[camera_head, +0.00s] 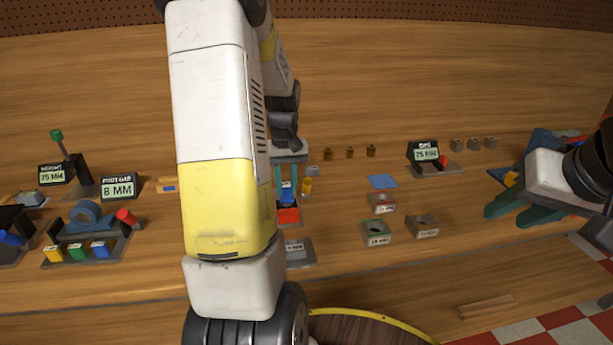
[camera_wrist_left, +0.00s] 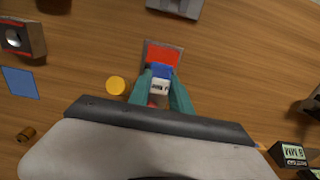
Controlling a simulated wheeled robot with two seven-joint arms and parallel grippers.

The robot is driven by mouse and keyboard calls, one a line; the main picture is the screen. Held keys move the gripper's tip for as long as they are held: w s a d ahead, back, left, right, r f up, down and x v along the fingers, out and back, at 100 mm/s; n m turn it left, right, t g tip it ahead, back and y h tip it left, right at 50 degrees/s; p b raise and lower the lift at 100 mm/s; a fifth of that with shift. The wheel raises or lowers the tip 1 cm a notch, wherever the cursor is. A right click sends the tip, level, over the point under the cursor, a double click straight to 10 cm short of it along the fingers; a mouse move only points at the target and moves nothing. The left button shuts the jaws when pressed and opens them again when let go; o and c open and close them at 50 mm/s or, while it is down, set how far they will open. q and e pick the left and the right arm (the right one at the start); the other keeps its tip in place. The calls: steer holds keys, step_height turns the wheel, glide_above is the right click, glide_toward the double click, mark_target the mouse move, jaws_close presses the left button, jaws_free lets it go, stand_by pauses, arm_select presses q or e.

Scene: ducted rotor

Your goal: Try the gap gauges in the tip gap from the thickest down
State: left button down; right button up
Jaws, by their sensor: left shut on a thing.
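My left gripper (camera_head: 287,182) reaches down at the middle of the bench, partly behind my own arm. In the left wrist view its teal fingers (camera_wrist_left: 164,92) are shut on a small blue block with a white label (camera_wrist_left: 160,78). The block is over or against a red piece on a grey base (camera_wrist_left: 164,54); contact cannot be told. Yellow (camera_head: 54,254), green (camera_head: 77,252) and blue (camera_head: 100,249) labelled blocks sit in a row on a holder at left. Behind them is a blue-grey ring (camera_head: 86,213). My right gripper (camera_head: 508,214) is open and empty at right.
A display reading 8 MM (camera_head: 118,187) stands at left, and another display (camera_head: 423,152) at right. A yellow cylinder (camera_wrist_left: 116,85) is close beside my left fingers. Labelled boxes (camera_head: 377,233) and a blue square (camera_head: 382,181) lie right of centre.

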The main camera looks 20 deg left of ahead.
arm_select(q)
steer(key=shift+f, duration=1.4)
stand_by(1.1)
steer(key=shift+r, duration=0.15)
stand_by(0.4)
steer(key=shift+r, duration=3.4)
